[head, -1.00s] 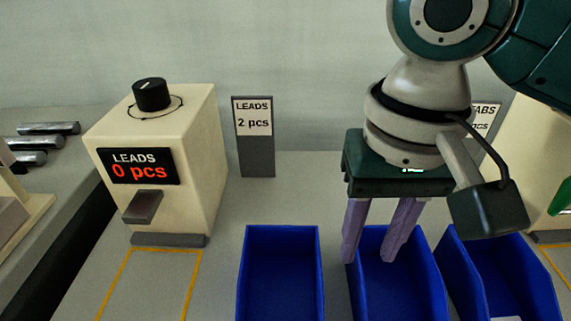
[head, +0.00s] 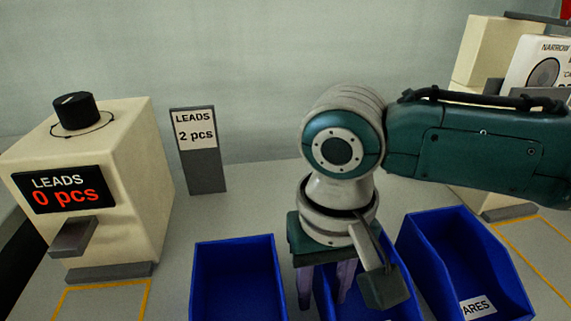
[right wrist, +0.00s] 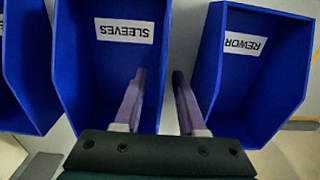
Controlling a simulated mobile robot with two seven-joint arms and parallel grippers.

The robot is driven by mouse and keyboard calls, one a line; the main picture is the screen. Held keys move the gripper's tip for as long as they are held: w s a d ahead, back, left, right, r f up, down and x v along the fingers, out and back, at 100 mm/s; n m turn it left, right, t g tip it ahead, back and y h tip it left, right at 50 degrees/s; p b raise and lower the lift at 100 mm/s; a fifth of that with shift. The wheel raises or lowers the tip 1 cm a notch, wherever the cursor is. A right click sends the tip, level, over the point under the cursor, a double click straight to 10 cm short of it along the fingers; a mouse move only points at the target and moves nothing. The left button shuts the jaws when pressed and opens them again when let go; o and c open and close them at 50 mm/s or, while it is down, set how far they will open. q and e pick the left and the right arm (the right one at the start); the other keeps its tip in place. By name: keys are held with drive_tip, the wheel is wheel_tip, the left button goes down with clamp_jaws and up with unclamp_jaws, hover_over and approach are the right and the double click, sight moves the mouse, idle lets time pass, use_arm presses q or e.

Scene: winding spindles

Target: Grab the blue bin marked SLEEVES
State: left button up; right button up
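The blue SLEEVES bin (right wrist: 105,75) shows in the right wrist view with its label upside down. In the head view it is the middle blue bin (head: 392,285), partly hidden by my right arm, its label not readable there. My right gripper (head: 322,303), with purple fingers, is open. In the right wrist view the gripper (right wrist: 159,76) has one finger over the bin's inside and the other in the gap beside it, so the fingers lie on either side of its side wall. Contact cannot be told. My left gripper is not in view.
The REWORK bin (right wrist: 256,75) stands close beside it, at left in the head view (head: 235,285). A bin with a label ending in ARES (head: 465,262) stands to the right. A cream LEADS dispenser (head: 95,190) and a grey LEADS sign (head: 203,165) stand behind at left.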

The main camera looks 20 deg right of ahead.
drive_tip(key=shift+c, duration=0.2)
clamp_jaws()
idle(1.1)
